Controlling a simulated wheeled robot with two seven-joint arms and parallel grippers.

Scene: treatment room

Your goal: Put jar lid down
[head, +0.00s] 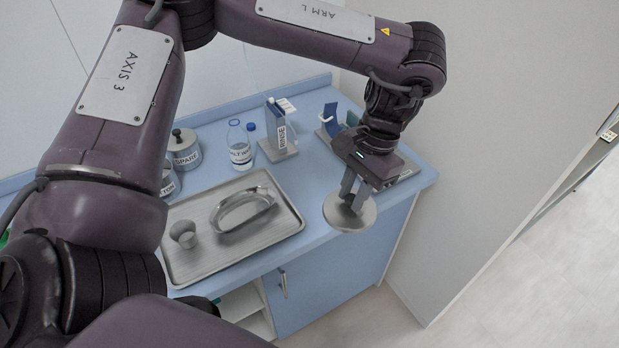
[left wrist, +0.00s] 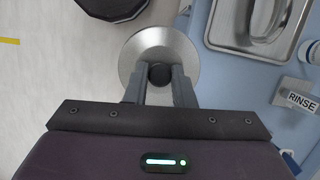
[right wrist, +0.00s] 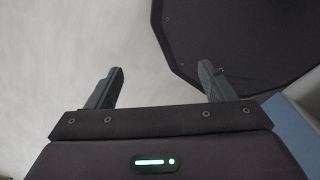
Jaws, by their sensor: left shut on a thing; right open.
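The jar lid (head: 341,216) is a round steel disc with a dark knob. My left gripper (head: 354,199) is shut on its knob, at the front right edge of the blue counter. In the left wrist view the lid (left wrist: 158,43) lies flat across the view, with the knob between the fingers of the left gripper (left wrist: 159,78). Part of the lid overlaps the counter edge in the picture; I cannot tell whether it touches the counter. My right gripper (right wrist: 160,80) is open and empty, over pale floor.
A steel tray (head: 178,272) with a kidney dish (head: 243,210) and a small cup (head: 183,233) stands left of the lid. A wall bounds the counter's right side.

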